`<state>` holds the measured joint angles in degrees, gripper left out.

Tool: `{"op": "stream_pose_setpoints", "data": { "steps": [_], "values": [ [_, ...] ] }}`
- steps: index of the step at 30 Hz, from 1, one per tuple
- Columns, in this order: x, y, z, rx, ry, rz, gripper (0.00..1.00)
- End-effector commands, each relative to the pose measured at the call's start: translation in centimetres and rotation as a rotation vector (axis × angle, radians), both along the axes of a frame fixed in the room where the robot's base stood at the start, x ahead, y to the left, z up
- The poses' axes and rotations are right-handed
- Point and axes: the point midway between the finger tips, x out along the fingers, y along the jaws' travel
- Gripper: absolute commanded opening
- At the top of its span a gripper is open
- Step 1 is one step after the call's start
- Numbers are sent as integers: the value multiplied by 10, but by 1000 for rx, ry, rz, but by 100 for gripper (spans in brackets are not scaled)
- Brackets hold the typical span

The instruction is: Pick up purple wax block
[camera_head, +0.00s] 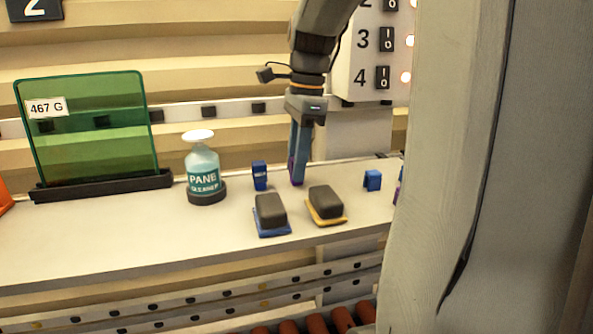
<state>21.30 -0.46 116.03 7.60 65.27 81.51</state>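My gripper (298,181) points straight down, with its blue fingers reaching to the tabletop behind the two dark blocks. A sliver of purple (291,171), possibly the purple wax block, shows at the left edge of the fingertips. The fingers hide most of it. From this side I cannot tell whether the fingers are apart or closed on it. Another small purple patch (398,194) shows at the right, partly hidden behind my grey column.
The table (110,235) also holds a blue block (260,176), another blue block (372,181), a dark block on a blue base (271,213), a dark block on a yellow base (326,204), a pane cleaner bottle (203,168) and a green pane (85,130). The front left is clear.

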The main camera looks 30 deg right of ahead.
Motion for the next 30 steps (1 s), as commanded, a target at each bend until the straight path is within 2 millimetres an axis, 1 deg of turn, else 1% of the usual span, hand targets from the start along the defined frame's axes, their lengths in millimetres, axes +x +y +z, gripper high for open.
{"op": "stream_pose_setpoints", "data": {
  "steps": [1,4,5,11,14,17,24,27,30],
  "values": [
    [0,0,0,0,0,0,19],
    [0,0,0,0,0,0,2],
    [0,0,0,0,0,0,0],
    [0,0,1,0,-1,0,0],
    [1,0,6,-1,-3,0,0],
    [1,-1,18,-2,-5,0,0],
    [1,-1,64,-2,-4,-1,0],
    [1,-1,80,-2,-3,0,0],
    [1,0,92,-1,-2,0,0]
  ]
}}
